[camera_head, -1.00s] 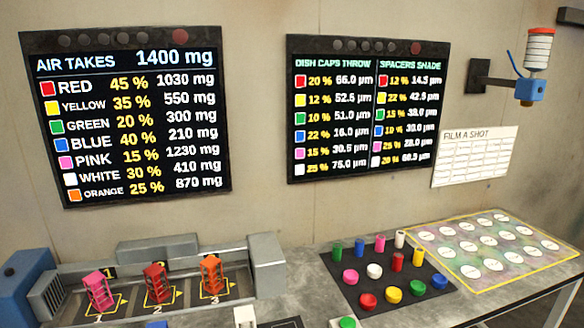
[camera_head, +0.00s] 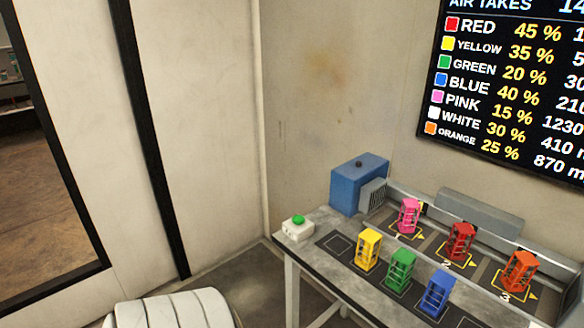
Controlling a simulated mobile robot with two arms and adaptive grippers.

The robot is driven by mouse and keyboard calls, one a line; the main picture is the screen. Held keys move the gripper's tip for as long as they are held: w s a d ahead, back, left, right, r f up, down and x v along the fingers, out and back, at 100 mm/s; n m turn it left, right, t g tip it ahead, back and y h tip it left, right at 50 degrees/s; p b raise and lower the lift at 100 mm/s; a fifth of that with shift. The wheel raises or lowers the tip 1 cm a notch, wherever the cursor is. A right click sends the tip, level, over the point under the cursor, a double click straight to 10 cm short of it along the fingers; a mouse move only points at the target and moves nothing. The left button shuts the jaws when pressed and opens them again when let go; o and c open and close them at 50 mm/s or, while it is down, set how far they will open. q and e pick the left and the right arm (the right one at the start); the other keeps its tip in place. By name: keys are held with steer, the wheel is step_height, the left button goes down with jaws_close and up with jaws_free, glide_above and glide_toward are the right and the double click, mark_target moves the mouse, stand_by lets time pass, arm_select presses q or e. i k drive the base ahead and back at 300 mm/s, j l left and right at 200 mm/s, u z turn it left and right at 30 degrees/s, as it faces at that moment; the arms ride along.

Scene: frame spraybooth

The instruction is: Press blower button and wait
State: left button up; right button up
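A white box with a green push button (camera_head: 298,220) stands at the left end of the grey table. A blue box (camera_head: 357,184) with a grey vent grille (camera_head: 373,194) and a dark knob on top stands behind it, at the left end of the spray bay; I take this to be the blower. A pink frame (camera_head: 409,215), a red frame (camera_head: 461,241) and an orange frame (camera_head: 520,271) stand upright in the bay, to the right of the grille.
A yellow frame (camera_head: 368,248), a green frame (camera_head: 401,270) and a blue frame (camera_head: 437,292) stand along the front of the table (camera_head: 320,216). A black display (camera_head: 510,85) hangs above. Floor shows left of the table, with a dark-framed opening at far left.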

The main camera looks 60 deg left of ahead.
mark_target(298, 220)
steer(key=u, duration=1.85)
